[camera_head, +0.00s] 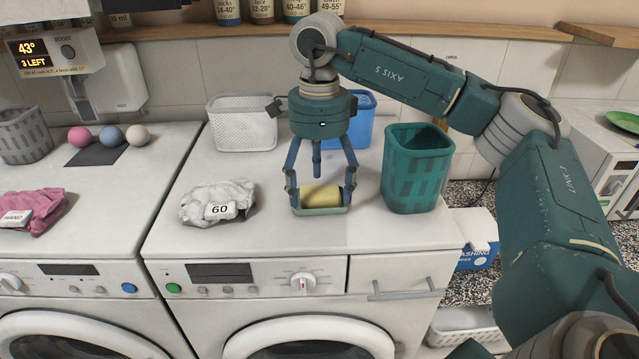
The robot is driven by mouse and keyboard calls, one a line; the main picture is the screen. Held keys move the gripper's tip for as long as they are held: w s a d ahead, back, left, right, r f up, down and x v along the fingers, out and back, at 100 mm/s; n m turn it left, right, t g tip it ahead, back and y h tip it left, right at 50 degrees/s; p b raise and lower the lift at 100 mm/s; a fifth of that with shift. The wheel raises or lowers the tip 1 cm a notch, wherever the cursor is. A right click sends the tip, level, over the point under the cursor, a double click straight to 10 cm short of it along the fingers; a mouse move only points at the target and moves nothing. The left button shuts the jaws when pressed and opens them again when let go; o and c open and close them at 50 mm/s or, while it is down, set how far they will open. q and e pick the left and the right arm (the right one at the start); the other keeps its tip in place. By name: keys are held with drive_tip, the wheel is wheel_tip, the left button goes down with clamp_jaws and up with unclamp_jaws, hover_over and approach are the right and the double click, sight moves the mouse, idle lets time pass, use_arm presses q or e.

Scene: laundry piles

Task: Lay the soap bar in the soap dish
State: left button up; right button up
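The yellow soap bar (321,196) is at the green soap dish (320,211), on top of the right-hand washing machine. It appears to lie within the dish's rim; whether it rests on the bottom is hidden. My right gripper (321,199) points straight down over the dish, with one finger at each end of the bar. My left gripper is not in view.
A teal basket (417,170) stands close to the right of the gripper. A white basket (242,124) and a blue one (361,124) stand behind. A grey-white cloth labelled 60 (217,203) lies left. The machine's front top is clear.

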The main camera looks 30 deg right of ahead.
drive_tip(key=shift+r, duration=0.2)
wheel_tip(320, 180, up, 12)
drive_tip(key=shift+f, duration=0.2)
